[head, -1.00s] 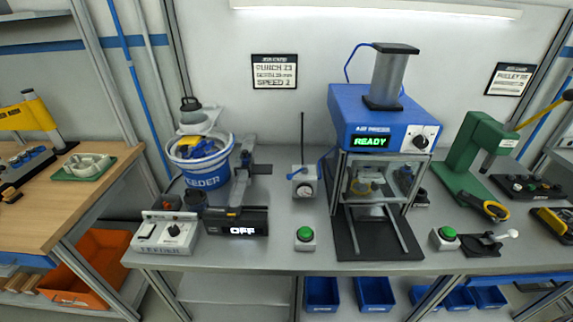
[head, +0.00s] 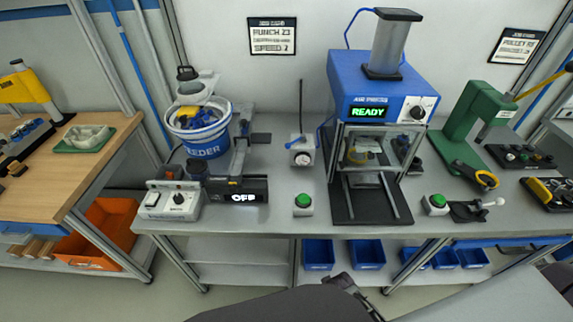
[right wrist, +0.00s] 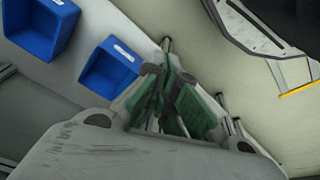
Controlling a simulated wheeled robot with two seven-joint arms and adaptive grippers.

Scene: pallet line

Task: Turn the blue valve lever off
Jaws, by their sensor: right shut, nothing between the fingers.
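The blue valve lever (head: 293,144) is small and sits on a pale valve block with a round gauge (head: 302,156), on the bench left of the air press. The lever seems to point left, roughly level. My right gripper (head: 342,282) shows at the bottom of the head view, below and in front of the bench edge, well apart from the valve. In the right wrist view its green-padded fingers (right wrist: 174,98) are together with nothing between them. My left gripper is in no view.
The press (head: 383,105) reads READY, with a green button (head: 303,201) before it. Blue bins (head: 318,254) sit under the bench; two also show in the right wrist view (right wrist: 108,70).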

